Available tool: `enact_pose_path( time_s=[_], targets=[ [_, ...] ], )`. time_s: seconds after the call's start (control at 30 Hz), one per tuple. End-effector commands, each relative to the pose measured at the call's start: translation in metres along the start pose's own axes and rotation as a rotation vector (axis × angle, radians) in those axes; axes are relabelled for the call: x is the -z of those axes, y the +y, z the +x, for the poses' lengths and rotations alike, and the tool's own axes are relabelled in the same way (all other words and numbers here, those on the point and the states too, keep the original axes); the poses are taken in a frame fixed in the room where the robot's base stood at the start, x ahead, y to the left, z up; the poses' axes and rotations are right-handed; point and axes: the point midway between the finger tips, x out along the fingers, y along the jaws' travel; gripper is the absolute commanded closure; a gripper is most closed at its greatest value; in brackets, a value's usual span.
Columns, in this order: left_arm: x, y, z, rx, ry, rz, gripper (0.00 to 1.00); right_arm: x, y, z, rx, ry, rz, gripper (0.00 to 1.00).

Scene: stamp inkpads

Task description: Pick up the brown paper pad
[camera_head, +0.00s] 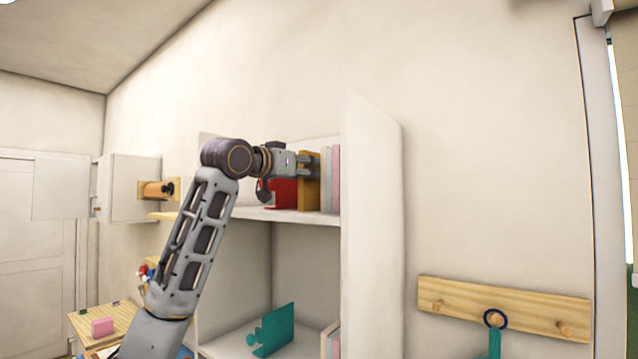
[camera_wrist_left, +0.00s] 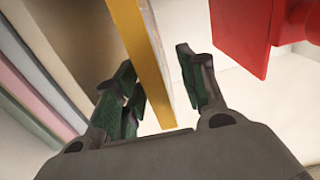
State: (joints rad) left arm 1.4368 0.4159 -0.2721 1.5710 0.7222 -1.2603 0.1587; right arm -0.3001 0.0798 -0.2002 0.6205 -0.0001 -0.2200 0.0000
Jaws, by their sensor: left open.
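The brown paper pad (camera_head: 309,192), mustard-brown, stands upright on the upper shelf, left of several thin pale upright items. In the wrist view its yellowish edge (camera_wrist_left: 142,62) runs between my fingers. My left gripper (camera_head: 310,165) is open around the pad. In the wrist view the left gripper (camera_wrist_left: 155,62) has a clear gap between its right finger and the pad; the left finger is close to the pad's other side, and I cannot tell whether it touches. My right gripper is not in view.
A red object (camera_head: 283,192) stands just left of the pad; it also shows in the wrist view (camera_wrist_left: 240,35). Thin upright items (camera_wrist_left: 45,85) stand on the other side. The white shelf side panel (camera_head: 370,200) rises at the right. A teal piece (camera_head: 272,330) stands on the lower shelf.

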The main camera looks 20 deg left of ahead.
Motion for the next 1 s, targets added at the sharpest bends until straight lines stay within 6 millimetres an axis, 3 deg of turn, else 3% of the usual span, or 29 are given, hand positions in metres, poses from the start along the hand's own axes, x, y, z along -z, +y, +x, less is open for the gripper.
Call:
enact_pose_path(
  time_s=[0.27,0.7,1.0],
  targets=[
    [0.001,0.001,0.010,-0.001,0.000,-0.001,0.59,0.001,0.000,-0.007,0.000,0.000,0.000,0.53],
    [-0.001,0.002,0.046,0.000,-0.001,-0.002,0.59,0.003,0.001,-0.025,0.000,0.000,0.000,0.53],
    [-0.003,0.002,0.052,0.000,0.000,-0.001,0.59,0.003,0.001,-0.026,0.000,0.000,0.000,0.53]
  ],
)
